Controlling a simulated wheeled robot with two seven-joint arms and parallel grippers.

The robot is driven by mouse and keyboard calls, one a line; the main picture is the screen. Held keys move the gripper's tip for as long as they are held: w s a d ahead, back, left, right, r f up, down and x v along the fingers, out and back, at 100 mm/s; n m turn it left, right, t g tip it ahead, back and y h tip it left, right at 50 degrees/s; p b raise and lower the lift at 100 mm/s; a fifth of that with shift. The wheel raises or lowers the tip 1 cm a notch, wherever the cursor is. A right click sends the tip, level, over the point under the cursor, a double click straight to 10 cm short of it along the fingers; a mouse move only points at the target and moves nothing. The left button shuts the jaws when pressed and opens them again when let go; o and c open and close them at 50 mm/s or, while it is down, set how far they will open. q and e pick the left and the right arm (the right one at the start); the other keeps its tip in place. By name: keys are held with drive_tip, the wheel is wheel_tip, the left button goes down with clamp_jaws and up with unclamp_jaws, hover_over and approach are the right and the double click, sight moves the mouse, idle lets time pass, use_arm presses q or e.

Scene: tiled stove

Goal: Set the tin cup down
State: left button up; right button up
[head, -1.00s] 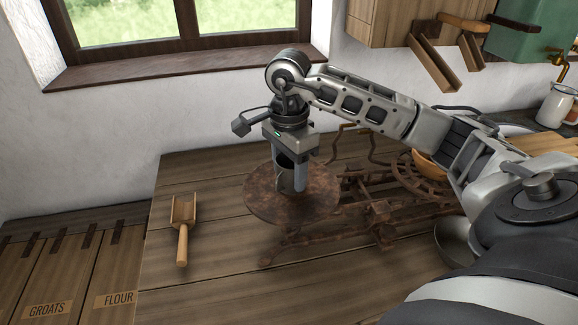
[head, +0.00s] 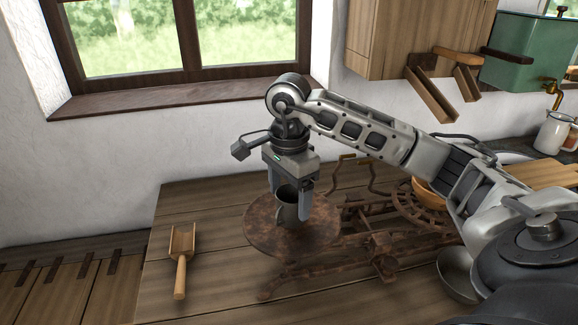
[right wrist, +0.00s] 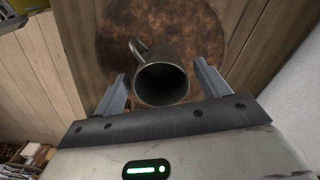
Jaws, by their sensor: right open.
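The dark grey tin cup (head: 287,208) stands upright on the round rusty plate (head: 262,228) of an old scale on the wooden table. In the right wrist view the cup (right wrist: 162,82) shows its open mouth, with its handle toward the upper left, over the brown plate (right wrist: 120,30). My right gripper (head: 289,205) points down around the cup. Its two fingers are open, one on each side of the cup, with gaps visible in the right wrist view (right wrist: 162,85). My left gripper is not in view.
A wooden scoop (head: 181,262) lies on the table left of the plate. The rusty scale frame (head: 375,240) extends to the right, with a wooden bowl (head: 428,190) behind. The table's front left (head: 215,290) is clear.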

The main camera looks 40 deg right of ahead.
use_arm(q)
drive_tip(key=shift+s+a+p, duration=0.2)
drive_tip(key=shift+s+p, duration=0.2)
drive_tip(key=shift+p, duration=0.5)
use_arm(e)
wheel_tip(320, 180, up, 10)
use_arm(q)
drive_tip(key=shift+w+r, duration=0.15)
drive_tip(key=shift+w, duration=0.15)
